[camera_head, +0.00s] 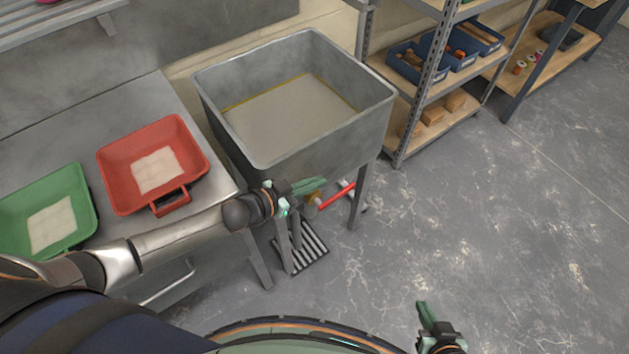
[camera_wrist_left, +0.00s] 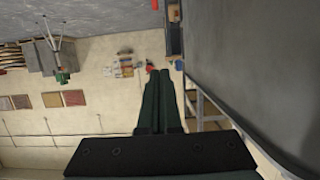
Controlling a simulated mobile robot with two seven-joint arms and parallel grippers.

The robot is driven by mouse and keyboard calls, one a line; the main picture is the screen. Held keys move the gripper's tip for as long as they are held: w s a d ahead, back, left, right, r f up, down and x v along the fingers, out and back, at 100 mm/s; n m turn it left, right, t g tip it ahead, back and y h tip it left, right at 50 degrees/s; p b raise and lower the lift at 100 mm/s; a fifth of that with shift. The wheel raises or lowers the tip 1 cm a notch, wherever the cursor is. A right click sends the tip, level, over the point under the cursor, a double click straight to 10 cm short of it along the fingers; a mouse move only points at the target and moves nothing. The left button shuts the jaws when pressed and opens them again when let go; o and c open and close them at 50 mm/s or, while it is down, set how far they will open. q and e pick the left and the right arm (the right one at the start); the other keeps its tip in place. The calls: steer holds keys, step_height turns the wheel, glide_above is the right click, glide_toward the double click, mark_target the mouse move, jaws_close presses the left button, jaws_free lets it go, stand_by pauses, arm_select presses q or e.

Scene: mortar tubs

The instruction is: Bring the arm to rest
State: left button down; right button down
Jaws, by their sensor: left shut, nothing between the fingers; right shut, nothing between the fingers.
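My left arm comes in from the left in the head view, and its gripper (camera_head: 308,187) is in front of the grey metal sink (camera_head: 290,150), below its rim. The left gripper is shut and empty. Its two dark green fingers (camera_wrist_left: 160,100) lie side by side in the left wrist view. My right gripper (camera_head: 425,316) shows at the bottom of the head view, over bare floor, shut with nothing in it. The rest of the right arm is out of view.
A red tub (camera_head: 112,180) and a green tub (camera_head: 88,222) with pale contents stand on the metal table (camera_head: 95,115) at left. Grey floor (camera_head: 500,230) at right is clear.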

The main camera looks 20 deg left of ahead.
stand_by(0.4)
arm_select(q)
steer(key=s+a+f+n+g+y, duration=0.1)
steer(key=s+f+n+y, duration=0.1)
steer(key=s, duration=0.8)
steer(key=s+a+f+n+g+y, duration=0.1)
steer(key=s+a+f+n+y, duration=0.1)
steer(key=s, duration=0.8)
step_height(320, 180, down, 2)
steer(key=n+y, duration=0.1)
steer(key=y, duration=0.1)
steer(key=shift+a+f+n+y, duration=0.2)
steer(key=shift+n+y, duration=0.1)
